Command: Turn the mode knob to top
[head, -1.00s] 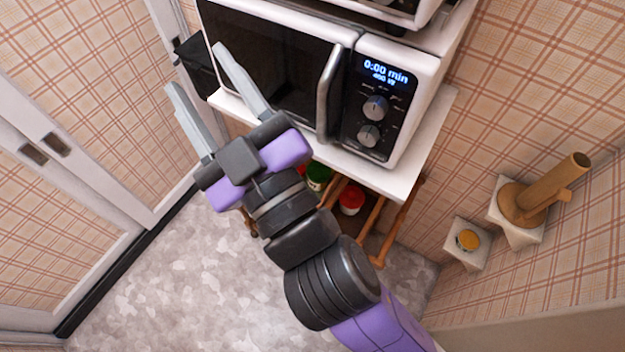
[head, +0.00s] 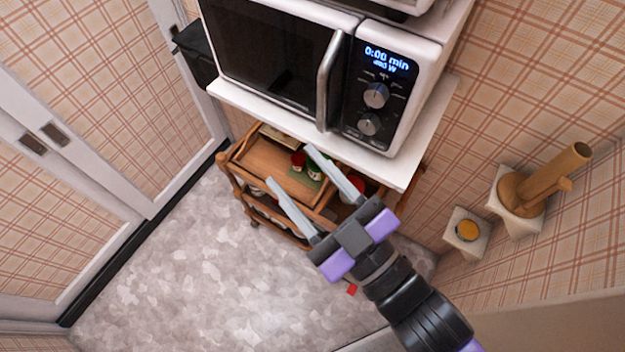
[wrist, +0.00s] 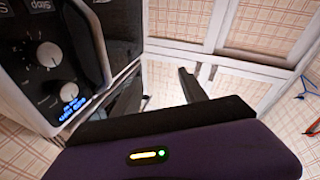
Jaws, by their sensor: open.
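The microwave (head: 285,62) has a dark control panel (head: 352,100) on its right with a lit display (head: 385,60) reading 0:00 min. Below it are an upper silver knob (head: 376,95) and a lower knob (head: 369,124); their labels are too small to tell which is the mode knob. The wrist view shows a knob (wrist: 50,55) near the display (wrist: 72,98), at the left. My gripper (head: 290,165) is open and empty, below and left of the knobs in the head view, touching neither.
The microwave's door handle (head: 329,80) stands out just left of the panel. A white shelf (head: 300,128) bears the microwave. A wooden cart (head: 268,163) is below it.

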